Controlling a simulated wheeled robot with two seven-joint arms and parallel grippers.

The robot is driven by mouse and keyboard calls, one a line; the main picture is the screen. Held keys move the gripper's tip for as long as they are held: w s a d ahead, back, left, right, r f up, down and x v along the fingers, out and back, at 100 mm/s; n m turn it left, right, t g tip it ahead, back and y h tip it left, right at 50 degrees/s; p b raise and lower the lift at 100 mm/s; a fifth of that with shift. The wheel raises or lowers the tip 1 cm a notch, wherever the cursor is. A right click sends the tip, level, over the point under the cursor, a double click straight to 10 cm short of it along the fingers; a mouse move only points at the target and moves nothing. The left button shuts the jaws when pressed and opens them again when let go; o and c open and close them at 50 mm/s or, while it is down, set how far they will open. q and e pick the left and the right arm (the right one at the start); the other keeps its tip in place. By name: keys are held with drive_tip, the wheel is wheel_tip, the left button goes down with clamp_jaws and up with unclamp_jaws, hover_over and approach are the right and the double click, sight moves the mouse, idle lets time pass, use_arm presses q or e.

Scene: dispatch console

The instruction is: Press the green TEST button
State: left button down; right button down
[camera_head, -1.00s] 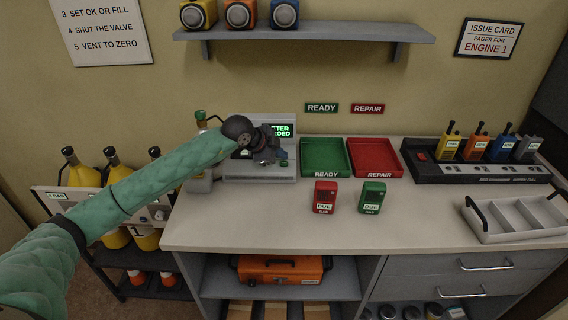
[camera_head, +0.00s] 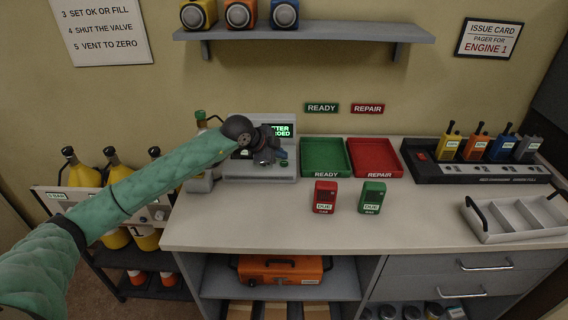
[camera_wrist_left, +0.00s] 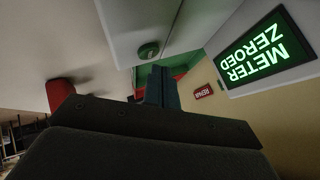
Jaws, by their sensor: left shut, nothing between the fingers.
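The grey test unit (camera_head: 240,180) stands at the back left of the counter. Its lit screen (camera_head: 283,131) reads "METER ZEROED" in the left wrist view (camera_wrist_left: 265,52). A round green button (camera_wrist_left: 148,50) shows on the unit's pale face in that view; its lettering is too small to read. It also shows as a small green spot in the head view (camera_head: 284,163). My left gripper (camera_head: 267,160) is shut and empty, in front of the unit and just left of the button. In the wrist view its dark fingers (camera_wrist_left: 162,88) appear close to the button; contact cannot be told. My right gripper is out of view.
A green READY tray (camera_head: 325,174) and a red REPAIR tray (camera_head: 378,173) lie right of the unit. A red pager (camera_head: 325,196) and a green pager (camera_head: 372,197) stand in front of them. A charger with several radios (camera_head: 475,172) stands at the right. The counter's front is clear.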

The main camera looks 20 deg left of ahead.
sight(281, 164)
use_arm(q)
drive_tip(key=shift+f, duration=0.1)
drive_tip(key=shift+f+b, duration=0.35)
drive_tip(key=shift+f+b, duration=0.3)
drive_tip(key=shift+f, duration=0.1)
idle(1.1)
drive_tip(key=shift+r, duration=0.1)
drive_tip(key=shift+r+p, duration=0.35)
drive_tip(key=shift+r, duration=0.4)
drive_tip(key=shift+r+p, duration=1.1)
drive_tip(key=shift+r, duration=1.4)
